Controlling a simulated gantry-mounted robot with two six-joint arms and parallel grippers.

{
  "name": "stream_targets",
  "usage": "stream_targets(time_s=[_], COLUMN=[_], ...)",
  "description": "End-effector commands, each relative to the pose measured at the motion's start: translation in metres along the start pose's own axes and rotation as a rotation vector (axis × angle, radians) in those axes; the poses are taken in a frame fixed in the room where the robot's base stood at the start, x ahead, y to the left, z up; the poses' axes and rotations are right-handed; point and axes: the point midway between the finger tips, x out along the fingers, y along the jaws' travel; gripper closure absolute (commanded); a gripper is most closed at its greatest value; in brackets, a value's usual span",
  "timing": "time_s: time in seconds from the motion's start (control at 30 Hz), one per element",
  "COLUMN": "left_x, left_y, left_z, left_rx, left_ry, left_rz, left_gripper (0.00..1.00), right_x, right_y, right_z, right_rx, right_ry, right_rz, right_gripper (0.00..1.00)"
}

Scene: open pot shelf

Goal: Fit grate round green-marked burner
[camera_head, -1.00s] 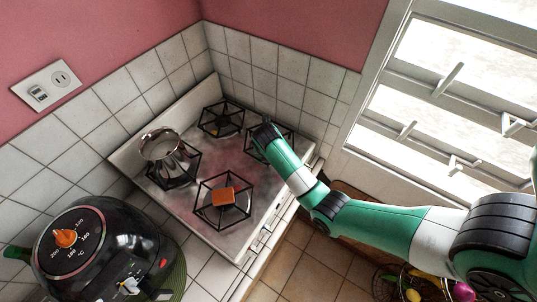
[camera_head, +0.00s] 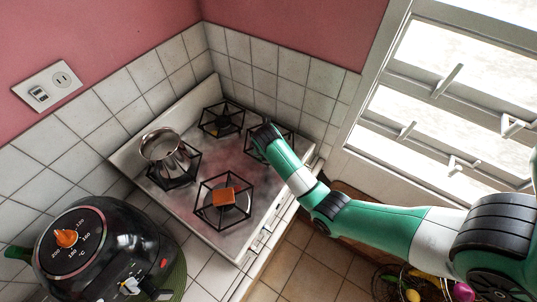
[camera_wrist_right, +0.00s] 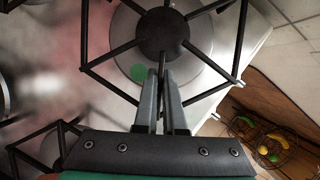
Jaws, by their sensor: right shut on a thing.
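The green mark (camera_wrist_right: 140,72) lies on the silver dish of a burner (camera_wrist_right: 162,35) with a dark cap in the right wrist view. A black wire grate (camera_wrist_right: 108,48) stands around this burner, its bars on both sides of the cap. My right gripper (camera_wrist_right: 161,72) is shut on one grate bar, at the near side of the cap. In the head view my right gripper (camera_head: 262,130) is at the back right burner and hides part of the grate (camera_head: 287,141). I cannot tell whether the grate rests fully on the stove. My left gripper is not in view.
A black air fryer (camera_head: 110,240) stands front left. Tiled walls close the back.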

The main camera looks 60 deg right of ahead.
Motion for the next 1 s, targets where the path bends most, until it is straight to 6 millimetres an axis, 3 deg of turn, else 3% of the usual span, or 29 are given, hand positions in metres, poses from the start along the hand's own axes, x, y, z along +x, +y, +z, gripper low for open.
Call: stream_targets(time_s=[1.0], left_x=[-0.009], left_y=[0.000], left_z=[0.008], left_rx=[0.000], left_ry=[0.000], left_rz=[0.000], left_gripper=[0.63], right_x=[0.011], right_y=[0.000], right_z=[-0.004], right_rx=[0.000], right_ry=[-0.002], right_rz=[0.001], right_gripper=[1.00])
